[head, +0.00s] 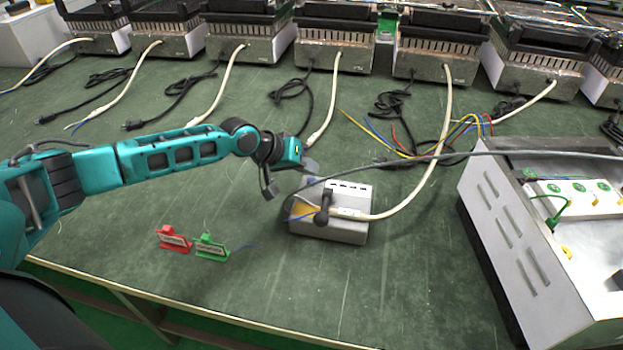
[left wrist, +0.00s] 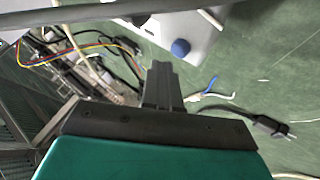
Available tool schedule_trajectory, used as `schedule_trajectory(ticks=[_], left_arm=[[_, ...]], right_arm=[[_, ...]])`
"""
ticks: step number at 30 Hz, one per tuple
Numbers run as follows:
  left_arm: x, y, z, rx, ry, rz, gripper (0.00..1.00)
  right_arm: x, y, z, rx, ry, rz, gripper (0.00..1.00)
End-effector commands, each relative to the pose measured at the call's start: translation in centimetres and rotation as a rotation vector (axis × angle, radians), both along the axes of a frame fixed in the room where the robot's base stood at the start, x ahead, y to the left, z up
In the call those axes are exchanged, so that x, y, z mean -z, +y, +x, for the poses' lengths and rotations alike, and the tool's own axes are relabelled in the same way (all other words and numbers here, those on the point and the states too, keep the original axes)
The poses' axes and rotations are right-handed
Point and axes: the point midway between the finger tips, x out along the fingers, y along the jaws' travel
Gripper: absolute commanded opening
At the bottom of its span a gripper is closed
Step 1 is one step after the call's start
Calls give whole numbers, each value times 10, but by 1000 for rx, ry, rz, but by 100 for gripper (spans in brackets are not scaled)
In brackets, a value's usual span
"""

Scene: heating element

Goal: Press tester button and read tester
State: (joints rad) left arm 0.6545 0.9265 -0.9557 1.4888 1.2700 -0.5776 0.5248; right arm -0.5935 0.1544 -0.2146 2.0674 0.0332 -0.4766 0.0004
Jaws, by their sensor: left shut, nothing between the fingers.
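A small grey box (head: 330,228) stands on the green table in front of my left arm, with a cable, a black part and a yellow part on its top. I cannot tell for sure whether this box or the larger unit at right is the tester. My left gripper (head: 311,166) is shut and empty, just beyond the box's back left corner. In the left wrist view the closed fingers (left wrist: 160,70) point toward a grey box with a round blue button (left wrist: 180,48); they look apart from it. No readout is legible. My right gripper is not in view.
Red (head: 173,240) and green (head: 210,247) labelled clips stand near the front edge. A large grey unit (head: 525,225) with a white panel (head: 575,197) fills the right. Several heaters (head: 335,57) line the back, their cables trailing forward. The table's front middle is clear.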

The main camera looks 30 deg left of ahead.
Motion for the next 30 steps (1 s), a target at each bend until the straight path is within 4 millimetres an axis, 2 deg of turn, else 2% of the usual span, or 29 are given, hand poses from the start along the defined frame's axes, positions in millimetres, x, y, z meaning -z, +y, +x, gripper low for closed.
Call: schedule_trajectory(ticks=[30], left_arm=[[10,0,0,0,0,0,0]], right_arm=[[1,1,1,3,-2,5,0]])
